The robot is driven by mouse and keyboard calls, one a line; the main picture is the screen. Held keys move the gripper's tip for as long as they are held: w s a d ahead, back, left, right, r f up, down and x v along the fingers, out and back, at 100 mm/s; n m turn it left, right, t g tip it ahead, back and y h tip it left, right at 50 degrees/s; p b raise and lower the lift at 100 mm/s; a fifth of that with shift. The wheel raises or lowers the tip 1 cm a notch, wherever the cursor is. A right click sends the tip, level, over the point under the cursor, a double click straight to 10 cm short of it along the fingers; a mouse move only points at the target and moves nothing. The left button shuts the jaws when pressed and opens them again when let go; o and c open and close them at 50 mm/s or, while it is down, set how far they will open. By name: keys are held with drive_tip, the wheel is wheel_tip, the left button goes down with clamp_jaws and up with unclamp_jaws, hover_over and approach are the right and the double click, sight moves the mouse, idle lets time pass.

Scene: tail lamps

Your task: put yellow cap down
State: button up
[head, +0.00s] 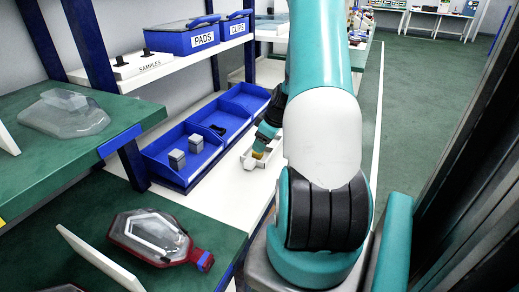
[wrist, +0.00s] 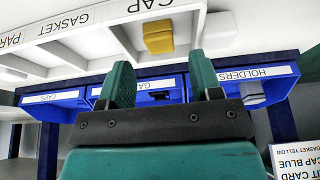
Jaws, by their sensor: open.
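The yellow cap (wrist: 158,38) is a small block in the white tray (wrist: 100,14), in the compartment beside the upside-down CAP label. In the wrist view it sits just beyond my fingertips, in line with the gap between them. My gripper (wrist: 160,58) is open, with nothing between its two green fingers. In the head view the yellow cap (head: 257,155) shows as a small spot in the white tray (head: 245,163), right below my gripper. My arm hides part of that tray.
Blue bins stand on the white shelf; one bin (head: 180,178) holds grey blocks. In the wrist view, bin labels read CAPS and HOLDERS. A red-framed lamp (head: 155,240) lies on the green bench, and a clear lens (head: 65,113) on the upper one. A card (wrist: 297,162) mentions CAP BLUE.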

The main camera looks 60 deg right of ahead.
drive_tip(key=v, duration=0.8)
drive_tip(key=shift+a+r, duration=0.1)
